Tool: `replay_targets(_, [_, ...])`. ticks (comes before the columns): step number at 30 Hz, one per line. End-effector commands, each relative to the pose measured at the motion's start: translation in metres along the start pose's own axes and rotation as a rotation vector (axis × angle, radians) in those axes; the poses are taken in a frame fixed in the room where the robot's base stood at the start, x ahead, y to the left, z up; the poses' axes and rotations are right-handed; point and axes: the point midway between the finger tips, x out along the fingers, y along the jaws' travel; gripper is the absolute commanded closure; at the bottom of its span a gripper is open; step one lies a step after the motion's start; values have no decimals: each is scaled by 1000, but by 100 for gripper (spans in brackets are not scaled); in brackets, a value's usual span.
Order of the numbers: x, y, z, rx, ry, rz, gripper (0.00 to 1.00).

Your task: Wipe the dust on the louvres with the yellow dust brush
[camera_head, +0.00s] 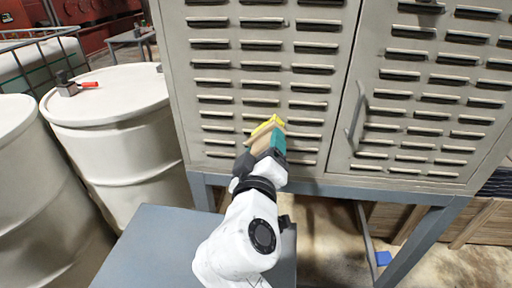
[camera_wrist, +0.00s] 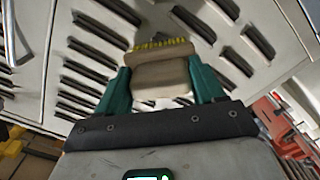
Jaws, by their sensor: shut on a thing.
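The grey-beige metal cabinet (camera_head: 345,75) has rows of louvres (camera_head: 262,69) on its doors; louvres also fill the wrist view (camera_wrist: 92,55). The yellow dust brush (camera_head: 266,126) has yellow bristles and a tan block; in the wrist view its tan body (camera_wrist: 160,75) sits between the teal fingers. My gripper (camera_head: 268,150) is shut on the brush in front of the lower louvres of the left door. The bristles point at the door; I cannot tell whether they touch it. Dust on the louvres is too small to make out.
A door handle (camera_head: 356,118) sticks out right of the brush. White drums (camera_head: 112,115) stand at left, one with a red-handled item (camera_head: 78,85) on its lid. The cabinet stands on a blue-grey frame (camera_head: 410,245).

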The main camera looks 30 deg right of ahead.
Motion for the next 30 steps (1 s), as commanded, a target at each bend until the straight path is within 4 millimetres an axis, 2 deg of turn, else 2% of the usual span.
replay_targets(7, [-1, 14, 13, 1, 0, -1, 60])
replay_targets(14, [2, 15, 15, 1, 2, 0, 60])
replay_targets(27, [5, -6, -5, 1, 3, -1, 60])
replay_targets(30, [6, -11, -10, 1, 1, -1, 65])
